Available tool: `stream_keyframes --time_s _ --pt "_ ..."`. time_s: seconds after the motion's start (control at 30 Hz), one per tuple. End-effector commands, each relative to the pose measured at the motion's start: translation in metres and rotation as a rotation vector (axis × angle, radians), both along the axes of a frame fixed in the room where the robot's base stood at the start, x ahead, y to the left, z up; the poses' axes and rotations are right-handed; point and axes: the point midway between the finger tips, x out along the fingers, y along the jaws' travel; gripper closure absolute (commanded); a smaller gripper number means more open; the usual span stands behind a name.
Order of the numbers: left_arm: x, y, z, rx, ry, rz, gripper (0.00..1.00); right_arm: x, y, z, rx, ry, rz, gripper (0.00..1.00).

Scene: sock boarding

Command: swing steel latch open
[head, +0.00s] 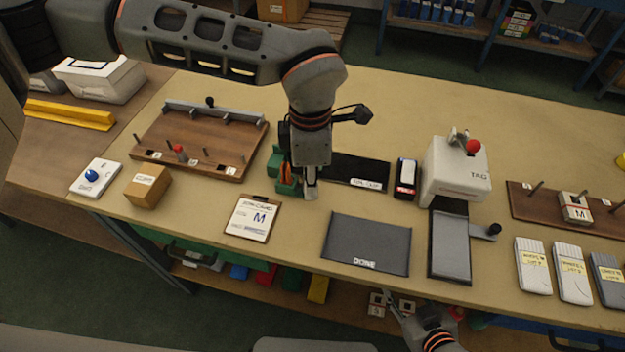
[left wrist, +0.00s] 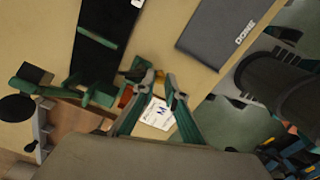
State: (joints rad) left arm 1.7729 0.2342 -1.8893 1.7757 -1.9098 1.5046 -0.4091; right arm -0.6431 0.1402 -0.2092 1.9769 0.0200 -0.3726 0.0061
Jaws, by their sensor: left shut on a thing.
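My left gripper (head: 310,192) points down at a green fixture (head: 286,172) near the middle of the table, just left of the black mat (head: 362,172). The left wrist view shows its two fingers (left wrist: 160,80) close together, with parts of the green fixture (left wrist: 100,97) to their left. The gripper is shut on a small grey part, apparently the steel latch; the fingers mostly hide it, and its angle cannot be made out. My right gripper (head: 392,304) is low, beyond the table's front edge, away from the fixture; its opening is unclear.
A clipboard (head: 252,217) marked M lies in front and left of the fixture. A grey DONE mat (head: 366,243) lies to the right. A wooden pegboard (head: 172,143) is at the left, and a white tagging machine (head: 455,172) with a red knob at the right. The back of the table is clear.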

Motion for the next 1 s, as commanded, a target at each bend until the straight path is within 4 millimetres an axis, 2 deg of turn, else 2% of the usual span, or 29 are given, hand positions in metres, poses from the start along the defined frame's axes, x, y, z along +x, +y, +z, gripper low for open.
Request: stream_keyframes --time_s 0.43,0.47,0.5,0.53,0.87,1.0 --pt "0.001 0.000 0.001 -0.001 -0.002 -0.011 1.00 -0.001 0.000 0.000 0.000 0.002 0.001 0.60" --pt "0.001 0.000 0.001 -0.001 -0.002 -0.011 0.85 -0.001 0.000 0.000 0.000 0.002 0.001 0.60" --pt "0.001 0.000 0.001 -0.001 -0.002 -0.011 0.75 -0.001 0.000 0.000 0.000 0.002 0.001 0.60" --pt "0.001 0.000 0.001 -0.001 -0.002 -0.011 0.71 -0.001 0.000 0.000 0.000 0.002 0.001 0.60" --pt "0.000 0.000 0.001 -0.001 -0.001 -0.010 0.71 -0.001 -0.001 -0.001 -0.003 0.003 0.000 0.60" --pt "0.001 0.000 0.011 -0.001 -0.002 -0.009 0.71 -0.001 -0.001 -0.001 -0.003 0.002 0.000 0.60"
